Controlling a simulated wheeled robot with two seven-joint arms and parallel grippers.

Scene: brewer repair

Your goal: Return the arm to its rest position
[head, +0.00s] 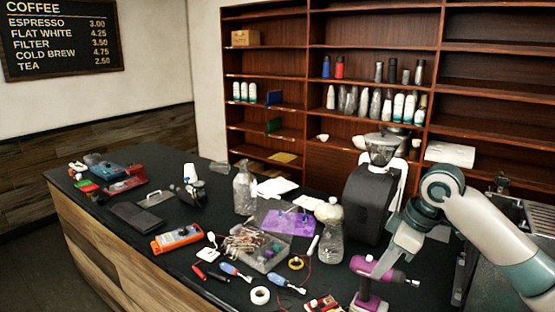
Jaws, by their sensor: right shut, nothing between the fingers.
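My right arm comes in from the right edge, with a white forearm and a dark wrist joint. The black brewer or grinder machine (368,200) with a clear hopper on top stands just left of and behind the arm. My left gripper is not in view.
The dark counter (130,245) holds a clear bin of mixed parts (257,245), screwdrivers (286,284), a tape roll (260,295), an orange multimeter (177,238) and glass bottles (244,188). Wooden shelves (275,55) with cups and bottles stand behind.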

